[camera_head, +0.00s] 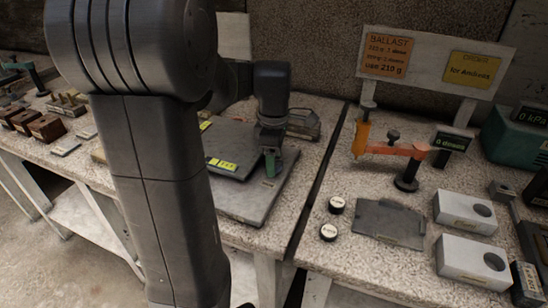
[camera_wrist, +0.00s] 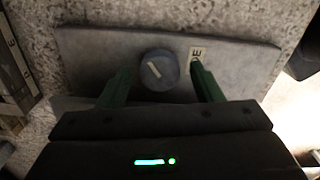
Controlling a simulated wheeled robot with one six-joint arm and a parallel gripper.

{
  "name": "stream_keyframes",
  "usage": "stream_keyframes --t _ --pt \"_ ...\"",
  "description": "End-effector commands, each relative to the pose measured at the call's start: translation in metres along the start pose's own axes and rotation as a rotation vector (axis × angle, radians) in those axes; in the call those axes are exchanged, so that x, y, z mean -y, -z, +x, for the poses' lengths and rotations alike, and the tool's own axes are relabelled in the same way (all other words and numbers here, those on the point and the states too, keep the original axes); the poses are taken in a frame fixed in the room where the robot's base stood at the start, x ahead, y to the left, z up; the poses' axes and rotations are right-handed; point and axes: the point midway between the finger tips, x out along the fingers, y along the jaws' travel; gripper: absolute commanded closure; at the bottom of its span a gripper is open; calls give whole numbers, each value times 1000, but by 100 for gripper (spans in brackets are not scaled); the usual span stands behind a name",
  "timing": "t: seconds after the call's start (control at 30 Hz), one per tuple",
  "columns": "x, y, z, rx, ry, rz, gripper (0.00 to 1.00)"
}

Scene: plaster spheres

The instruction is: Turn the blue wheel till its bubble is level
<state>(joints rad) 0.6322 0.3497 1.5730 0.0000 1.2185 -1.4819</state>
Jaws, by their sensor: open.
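The blue wheel (camera_wrist: 160,71) is a round blue-grey knob with a pale line across its face, in the upper middle of the wrist view. It sits on a grey metal plate (camera_wrist: 105,52), beside a small pale label partly hidden by a finger. My gripper (camera_wrist: 163,84) is open, with one green finger on each side of the wheel; I cannot tell whether they touch it. In the head view my gripper (camera_head: 271,165) points down over the grey plate (camera_head: 247,205) on the left bench, and the wheel is hidden there. I cannot make out a bubble in either view.
A dark panel with a yellow label (camera_head: 222,164) lies beside my gripper. The right bench carries an orange clamp-like device (camera_head: 390,149), two round weights (camera_head: 328,232), a dark flat plate (camera_head: 388,222) and white boxes (camera_head: 470,262). A sign board (camera_head: 430,66) stands behind.

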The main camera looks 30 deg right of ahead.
Motion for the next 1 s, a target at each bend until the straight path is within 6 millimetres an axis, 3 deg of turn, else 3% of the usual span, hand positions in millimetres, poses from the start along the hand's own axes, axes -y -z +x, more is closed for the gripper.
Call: stream_keyframes --t 0.07,0.27,0.67,1.0 --pt "0 0 0 0 0 0 44" --pt "0 0 0 0 0 0 84" --pt "0 0 -2 0 2 63 85" --pt "0 0 -3 1 3 317 85"
